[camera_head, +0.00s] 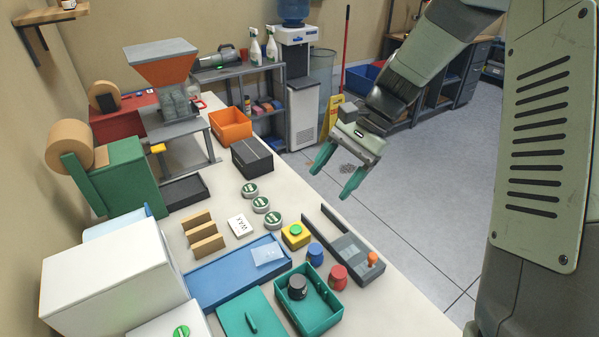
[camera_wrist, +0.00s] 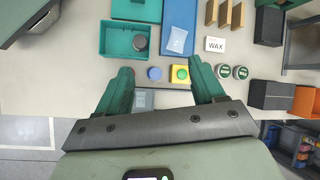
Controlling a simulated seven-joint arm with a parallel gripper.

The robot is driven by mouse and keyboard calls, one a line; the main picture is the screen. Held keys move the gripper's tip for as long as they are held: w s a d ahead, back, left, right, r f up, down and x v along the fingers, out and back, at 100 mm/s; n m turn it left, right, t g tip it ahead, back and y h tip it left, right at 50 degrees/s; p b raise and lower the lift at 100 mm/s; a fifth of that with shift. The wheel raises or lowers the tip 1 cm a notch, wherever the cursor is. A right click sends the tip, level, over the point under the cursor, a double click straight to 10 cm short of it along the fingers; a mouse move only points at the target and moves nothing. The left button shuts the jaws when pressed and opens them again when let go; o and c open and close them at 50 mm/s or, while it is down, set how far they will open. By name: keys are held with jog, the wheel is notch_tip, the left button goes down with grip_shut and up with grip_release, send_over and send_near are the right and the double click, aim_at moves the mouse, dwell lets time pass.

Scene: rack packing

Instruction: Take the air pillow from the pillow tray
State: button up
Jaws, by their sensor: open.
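A pale, translucent air pillow (camera_head: 268,256) lies at the right end of a flat blue tray (camera_head: 215,285), which I take to be the pillow tray. In the wrist view the air pillow (camera_wrist: 177,40) lies at the near end of the blue tray (camera_wrist: 180,12). My gripper (camera_head: 337,172) is open and empty, high over the floor side of the bench in the head view. In the wrist view its two green fingers (camera_wrist: 160,75) are apart with nothing between them. The pillow is beyond the fingertips and apart from them.
A teal bin (camera_head: 329,310) with a dark round jar (camera_head: 297,287) stands right of the tray. A yellow block with a green button (camera_head: 295,235), a blue jar (camera_head: 315,252), a red jar (camera_head: 338,277) and a WAX card (camera_head: 240,225) are close by. Brown dividers (camera_head: 204,232) stand behind the tray.

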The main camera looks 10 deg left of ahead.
jog(key=w+a+f+m+g+y, duration=0.25)
jog(key=a+f, duration=0.25)
jog(key=f, duration=0.6)
jog(key=m+g+y, duration=0.1)
jog(key=m+y, duration=0.2)
send_near(263, 251)
jog(key=x, duration=0.5)
jog(key=shift+s+a+r, duration=0.25)
jog(key=shift+s+r, duration=0.05)
jog(key=shift+s, duration=0.05)
jog(key=shift+w+f+x, duration=0.1)
jog(key=shift+f+x, duration=0.05)
jog(key=shift+x, duration=0.75)
jog(key=shift+w+f+x, duration=0.1)
jog(key=shift+f+x, duration=0.05)
jog(key=shift+x, duration=0.7)
jog(key=shift+w+f+x, duration=0.1)
jog(key=shift+f+x, duration=0.05)
jog(key=shift+x, duration=0.75)
jog(key=c, duration=0.7)
jog(key=shift+c, duration=0.2)
